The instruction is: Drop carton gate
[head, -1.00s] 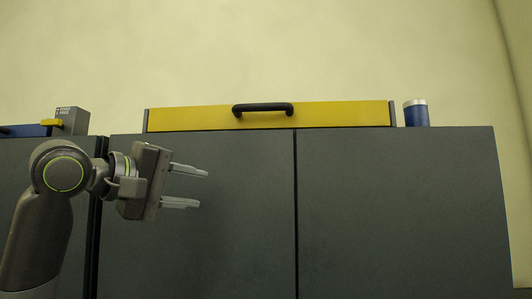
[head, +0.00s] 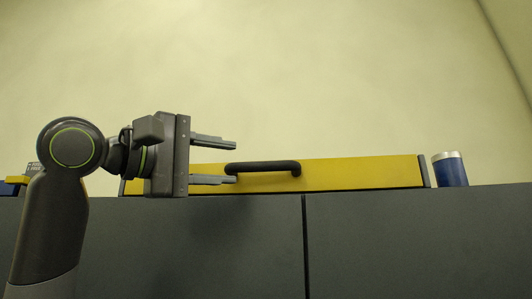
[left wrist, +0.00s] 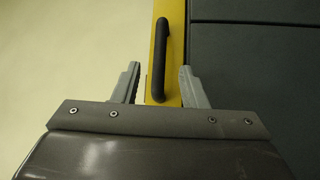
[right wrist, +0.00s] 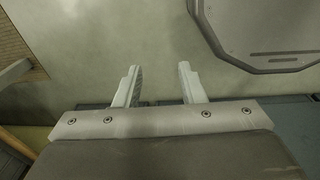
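The carton gate is a long yellow panel (head: 360,173) standing along the top of the grey cabinets, with a black bar handle (head: 265,167) on its face. My left gripper (head: 236,162) is open at the left end of the handle, its fingers pointing right, one above and one below the handle's level. In the left wrist view the handle (left wrist: 162,60) runs up between the two open fingers (left wrist: 158,85), which do not close on it. The yellow panel (left wrist: 172,12) lies behind the handle there. My right gripper (right wrist: 158,85) is open and empty, seen only in the right wrist view.
A blue can with a pale top (head: 450,170) stands right of the gate on the grey cabinet (head: 400,240). A yellow and blue item (head: 15,183) is at the far left. In the right wrist view a grey rounded plate (right wrist: 265,35) is at upper right.

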